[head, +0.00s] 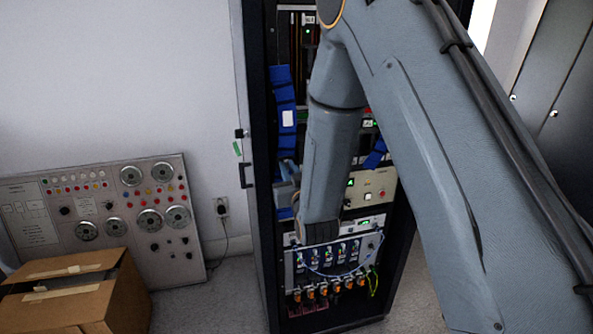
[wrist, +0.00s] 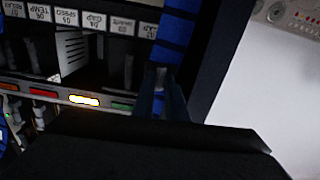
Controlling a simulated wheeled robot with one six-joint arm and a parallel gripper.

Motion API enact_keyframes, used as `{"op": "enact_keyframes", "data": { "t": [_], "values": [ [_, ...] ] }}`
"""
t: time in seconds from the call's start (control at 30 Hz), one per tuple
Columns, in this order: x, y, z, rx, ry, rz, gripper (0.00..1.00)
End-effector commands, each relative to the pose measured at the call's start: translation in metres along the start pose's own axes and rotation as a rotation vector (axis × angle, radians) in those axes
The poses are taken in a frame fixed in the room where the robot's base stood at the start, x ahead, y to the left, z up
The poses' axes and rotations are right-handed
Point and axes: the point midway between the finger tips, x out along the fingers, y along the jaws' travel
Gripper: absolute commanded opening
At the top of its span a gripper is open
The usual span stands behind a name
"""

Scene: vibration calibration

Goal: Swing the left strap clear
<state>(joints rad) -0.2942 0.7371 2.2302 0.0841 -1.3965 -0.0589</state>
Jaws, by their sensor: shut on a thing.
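The left strap (head: 284,95) is a blue band running down the left side of the open equipment rack, with a white label on it. My gripper (head: 287,183) is at the strap's lower part, mostly hidden behind my arm in the head view. In the wrist view the strap (wrist: 175,35) runs up from between my gripper's fingers (wrist: 161,92), which are shut on it. A second blue strap (head: 376,154) shows at the right, partly hidden by my arm.
The rack (head: 256,200) holds modules and a patch panel (head: 335,256) with cables. A control panel (head: 110,215) leans on the wall at left, behind a cardboard box (head: 75,295). Floor between box and rack is free. Grey cabinets (head: 560,90) stand at right.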

Motion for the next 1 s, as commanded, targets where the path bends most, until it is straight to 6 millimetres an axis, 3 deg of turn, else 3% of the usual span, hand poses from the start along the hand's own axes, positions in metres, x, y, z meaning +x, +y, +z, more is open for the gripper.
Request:
{"op": "enact_keyframes", "data": {
  "t": [0.1,0.4,0.43,0.53,0.83,1.0],
  "values": [
    [0.001,-0.008,-0.001,0.029,0.004,-0.001,0.00],
    [0.000,-0.009,-0.002,0.035,0.003,-0.001,0.00],
    [0.000,-0.009,-0.002,0.035,0.003,-0.001,0.15],
    [0.000,-0.009,-0.001,0.035,0.003,-0.001,0.31],
    [-0.001,-0.009,0.000,0.034,0.001,-0.001,0.31],
    [-0.017,-0.010,0.001,0.034,0.001,-0.002,0.31]
  ]
}}
